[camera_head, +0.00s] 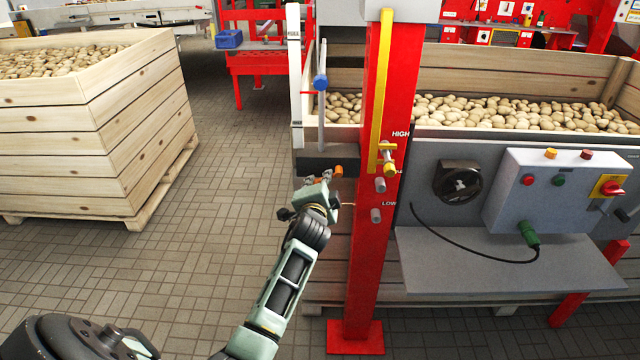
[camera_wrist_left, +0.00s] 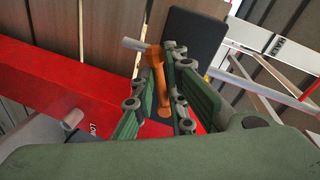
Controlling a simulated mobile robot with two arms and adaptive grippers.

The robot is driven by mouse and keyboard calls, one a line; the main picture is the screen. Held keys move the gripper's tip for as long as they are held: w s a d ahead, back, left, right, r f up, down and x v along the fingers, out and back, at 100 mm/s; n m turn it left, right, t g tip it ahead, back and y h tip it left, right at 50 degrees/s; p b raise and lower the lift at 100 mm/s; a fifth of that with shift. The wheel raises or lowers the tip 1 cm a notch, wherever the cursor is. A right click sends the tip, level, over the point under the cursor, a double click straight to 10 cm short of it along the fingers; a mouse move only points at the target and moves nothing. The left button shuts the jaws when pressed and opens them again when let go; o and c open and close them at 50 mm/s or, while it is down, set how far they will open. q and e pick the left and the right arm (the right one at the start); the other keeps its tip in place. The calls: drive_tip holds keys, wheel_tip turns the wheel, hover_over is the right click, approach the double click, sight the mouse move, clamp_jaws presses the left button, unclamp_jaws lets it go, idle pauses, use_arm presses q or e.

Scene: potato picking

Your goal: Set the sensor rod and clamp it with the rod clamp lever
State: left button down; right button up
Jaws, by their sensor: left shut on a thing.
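The sensor rod (camera_head: 322,122) is a thin grey upright rod with a blue collar (camera_head: 320,83), beside a white scale strip (camera_head: 295,90). Its lower end meets a dark block (camera_head: 312,163) at the left of the red post. The orange rod clamp lever (camera_head: 338,171) is at that block, partly hidden by my gripper. In the left wrist view the lever (camera_wrist_left: 156,75) stands between the green fingers. My left gripper (camera_head: 318,186) is shut on the lever; it also shows in the left wrist view (camera_wrist_left: 158,98). My right gripper is not in view.
The red post (camera_head: 365,260) carries HIGH and LOW labels, grey pegs (camera_head: 376,215) and a yellow bar (camera_head: 385,90). A control box (camera_head: 520,195) and grey shelf (camera_head: 470,275) are to the right. A potato crate (camera_head: 110,140) stands left, with open floor (camera_head: 220,170) between.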

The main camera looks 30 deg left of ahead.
use_arm(q)
drive_tip(key=shift+w+d+f+n+t+h+b, duration=0.15)
drive_tip(key=shift+w+d+f+n+t+b, duration=0.3)
drive_tip(key=shift+n+b, duration=0.85)
drive_tip(key=shift+w+d+f+n+t+h+b, duration=0.25)
drive_tip(key=shift+d+f+n+b, duration=0.35)
drive_tip(key=shift+n, duration=1.35)
drive_tip(key=shift+w+d+f+n+t+b, duration=0.2)
drive_tip(key=shift+d+f+n+t+b, duration=0.3)
drive_tip(key=shift+n+b, duration=0.85)
drive_tip(key=shift+f+n+p, duration=0.1)
drive_tip(key=shift+n+p, duration=0.2)
drive_tip(key=shift+n, duration=0.2)
drive_tip(key=c, duration=1.8)
unclamp_jaws()
drive_tip(key=shift+a, duration=0.1)
drive_tip(key=shift+c, duration=0.2)
